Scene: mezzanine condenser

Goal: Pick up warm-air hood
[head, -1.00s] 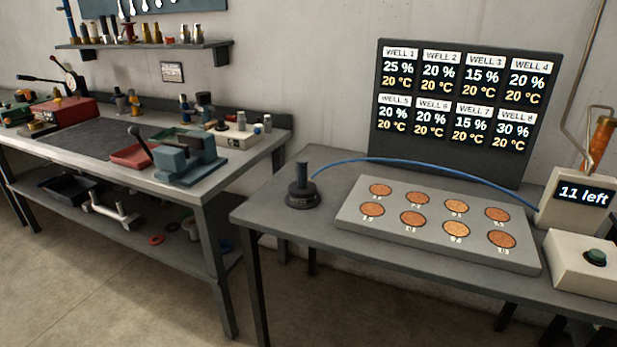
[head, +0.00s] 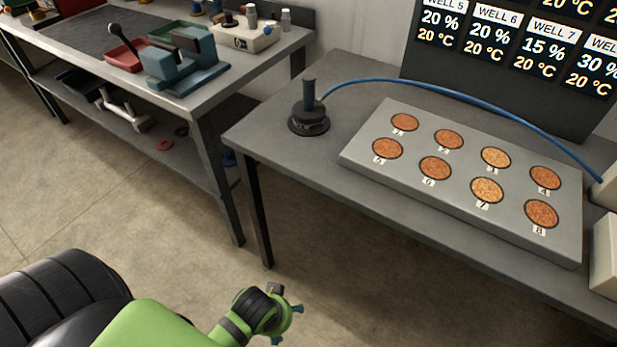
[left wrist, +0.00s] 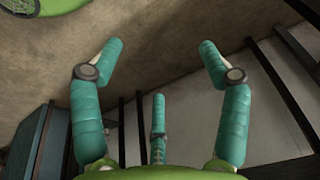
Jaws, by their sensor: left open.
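The warm-air hood (head: 309,112) is a dark round piece with an upright handle. It stands on the left part of the grey table in the head view, with a blue hose running from it to the right. My left gripper (head: 285,315) is low at the bottom of the head view, in front of and below the table edge, well apart from the hood. In the left wrist view its teal fingers (left wrist: 158,65) are spread, with nothing between them. The hood cannot be made out in the left wrist view. My right gripper is in neither view.
A grey block (head: 460,180) with several numbered wells of orange-brown material lies right of the hood. A dark display board (head: 520,80) stands behind it. A workbench (head: 205,100) with a blue-grey vise stands to the left. The tabletop around the hood is mostly clear.

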